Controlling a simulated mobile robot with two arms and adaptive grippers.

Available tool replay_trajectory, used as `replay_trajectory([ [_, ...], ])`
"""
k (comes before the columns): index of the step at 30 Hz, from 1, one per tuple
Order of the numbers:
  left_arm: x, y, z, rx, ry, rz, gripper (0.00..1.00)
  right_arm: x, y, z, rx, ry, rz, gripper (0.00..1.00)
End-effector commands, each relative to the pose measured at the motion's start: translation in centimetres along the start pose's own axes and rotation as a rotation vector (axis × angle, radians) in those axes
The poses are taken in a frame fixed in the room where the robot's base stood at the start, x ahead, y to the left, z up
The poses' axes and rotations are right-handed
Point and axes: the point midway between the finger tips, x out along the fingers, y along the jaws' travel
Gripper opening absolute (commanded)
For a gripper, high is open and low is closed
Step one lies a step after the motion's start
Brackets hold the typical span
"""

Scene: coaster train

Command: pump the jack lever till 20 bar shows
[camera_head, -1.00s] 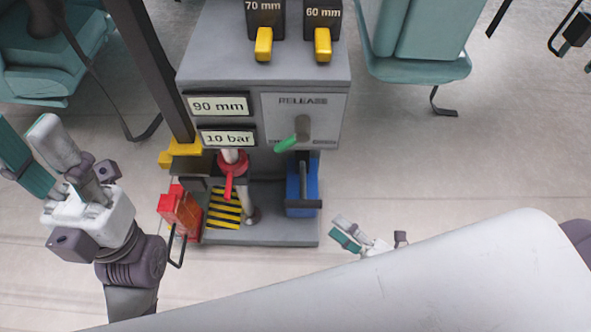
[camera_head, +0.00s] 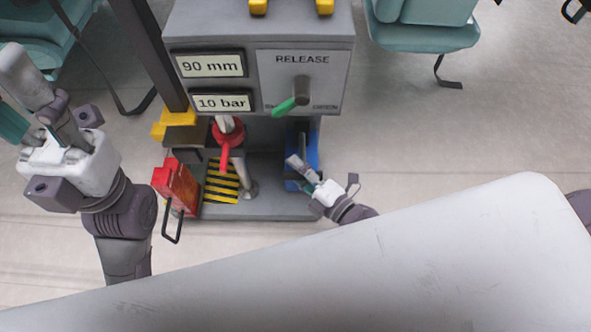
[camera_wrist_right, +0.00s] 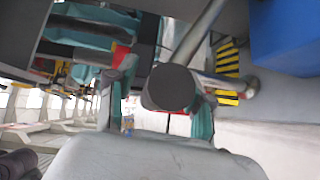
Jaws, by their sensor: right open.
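The pressure display (camera_head: 222,103) reads 10 bar, below a display (camera_head: 210,65) reading 90 mm. The blue jack (camera_head: 313,150) stands at the lower right of the grey machine. My right gripper (camera_head: 301,171) is in front of it, open, and hides part of it. In the right wrist view, the dark round end of the lever (camera_wrist_right: 172,88), with its grey bar running up and right, appears between the open fingers. I cannot tell whether they touch it. My left gripper (camera_head: 22,105) is open and empty at the left, away from the jack.
The release panel (camera_head: 303,68) carries a green-tipped handle (camera_head: 286,106). A red lever (camera_head: 225,150), a red box with a black handle (camera_head: 177,187) and a yellow-black striped plate (camera_head: 221,182) are left of the jack. Teal seats (camera_head: 425,36) stand behind. Floor to the right is clear.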

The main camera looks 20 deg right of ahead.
Motion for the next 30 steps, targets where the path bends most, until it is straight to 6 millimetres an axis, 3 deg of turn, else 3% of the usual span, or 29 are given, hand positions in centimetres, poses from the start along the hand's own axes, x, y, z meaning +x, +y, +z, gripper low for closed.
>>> replay_trajectory([
  [11, 0.18, 0.02, 0.01, 0.001, 0.007, 0.003, 0.4, 0.58, 0.03, -0.01, 0.0, 0.001, -0.001, 0.52],
  [20, 0.17, 0.03, 0.0, 0.001, 0.008, 0.003, 0.4, 0.57, 0.02, -0.01, 0.0, 0.001, 0.0, 0.02],
  [30, -0.23, 0.04, 0.07, 0.0, 0.005, 0.002, 0.4, 0.48, -0.63, -0.02, -0.015, -0.002, 0.011, 0.0],
])
